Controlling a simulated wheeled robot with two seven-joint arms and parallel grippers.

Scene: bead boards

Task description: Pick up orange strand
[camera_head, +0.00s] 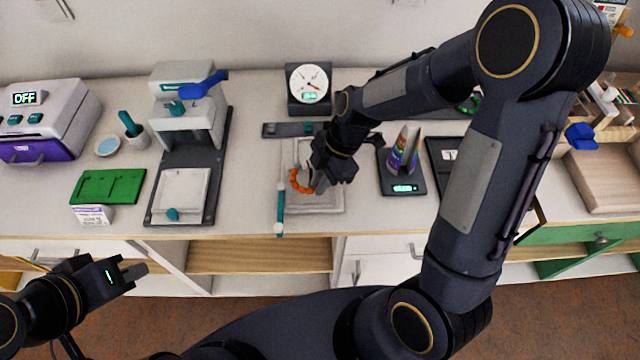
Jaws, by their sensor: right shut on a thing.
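The orange strand (297,184) is a curved string of orange beads over the grey bead board (325,208) in the middle of the counter. My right gripper (316,184) reaches down over the board and is shut on the strand; its fingers and wrist hide part of the strand and board. I cannot tell whether the strand still touches the board. My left gripper (134,271) is at the lower left, in front of the counter edge and away from the strand. Its fingers look close together, but the gap is unclear.
A teal-handled tool (280,208) lies along the board's left side. A press (185,130) stands to the left, and a dial gauge (309,84) behind. A scale (403,186) with a colourful cone is close on the right. A green tray (108,187) lies far left.

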